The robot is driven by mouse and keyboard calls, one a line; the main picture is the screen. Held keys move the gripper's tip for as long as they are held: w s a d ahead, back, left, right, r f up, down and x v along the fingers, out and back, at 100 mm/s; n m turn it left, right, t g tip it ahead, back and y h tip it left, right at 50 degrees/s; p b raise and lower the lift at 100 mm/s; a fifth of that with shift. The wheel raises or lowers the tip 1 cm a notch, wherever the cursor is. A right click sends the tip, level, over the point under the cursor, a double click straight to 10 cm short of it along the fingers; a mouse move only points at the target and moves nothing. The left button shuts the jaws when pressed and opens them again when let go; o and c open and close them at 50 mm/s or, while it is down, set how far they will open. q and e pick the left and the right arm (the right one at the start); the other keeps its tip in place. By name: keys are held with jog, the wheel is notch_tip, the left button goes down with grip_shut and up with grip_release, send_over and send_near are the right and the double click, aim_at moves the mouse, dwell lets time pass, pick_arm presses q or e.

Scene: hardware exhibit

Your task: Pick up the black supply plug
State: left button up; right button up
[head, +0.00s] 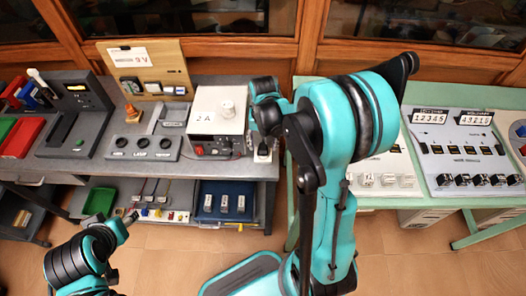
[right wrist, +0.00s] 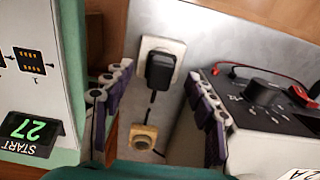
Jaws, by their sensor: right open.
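The black supply plug (right wrist: 160,70) sits in a white wall-type socket (right wrist: 148,46) on a grey panel in the right wrist view. A dark cable runs from it to a beige block (right wrist: 143,138) with a round opening. My right gripper (right wrist: 158,76) is open, one finger on either side of the plug, with visible gaps to both. In the head view my right gripper (head: 264,118) is beside the box marked 2A (head: 222,122), largely hidden by its own arm. My left gripper (head: 124,222) is low at the left; its jaw state is unclear.
In the right wrist view the 2A box (right wrist: 265,130) with red and black leads is close on the right. A green-edged panel showing START 27 (right wrist: 32,133) is on the left. In the head view a grey bench (head: 190,165) and pale-green table (head: 440,205) leave a gap between them.

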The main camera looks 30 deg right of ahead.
notch_tip(320, 180, down, 2)
jog(key=shift+f, duration=0.15)
jog(key=c, duration=1.3)
jog(key=shift+o, duration=0.2)
jog(key=shift+r, duration=0.25)
jog(key=shift+r, duration=0.3)
jog(key=r+p, duration=0.1)
jog(key=r, duration=0.1)
jog(key=r+p, duration=0.1)
jog(key=r, duration=0.1)
jog(key=shift+s+a, duration=0.1)
jog(key=shift+s, duration=0.1)
jog(key=s+a+r+p, duration=0.3)
jog(key=s+a+r, duration=0.2)
jog(key=s, duration=0.4)
jog(key=shift+s+a+r+p, duration=0.35)
jog(key=shift+r+p, duration=0.05)
jog(key=shift+r, duration=0.2)
